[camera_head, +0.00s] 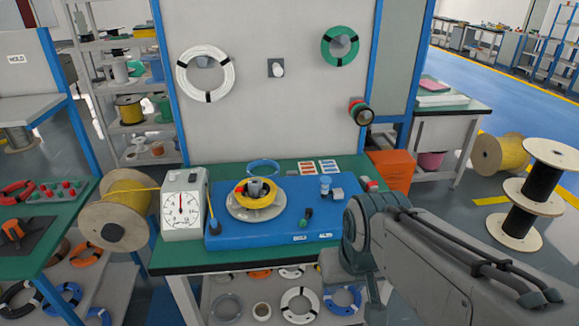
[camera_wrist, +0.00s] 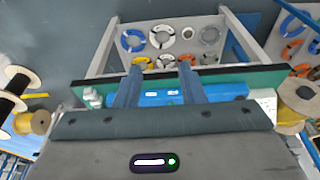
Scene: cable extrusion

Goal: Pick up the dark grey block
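I cannot pick out a dark grey block with certainty in either view.
The green-topped bench (camera_head: 175,258) carries a white dial gauge (camera_head: 182,205) at left and a yellow-wound reel (camera_head: 256,200) on the blue base. An orange bin (camera_head: 392,170) stands behind at right. Large spools (camera_head: 535,190) stand on the right floor. Cable coils lie on the shelf below.

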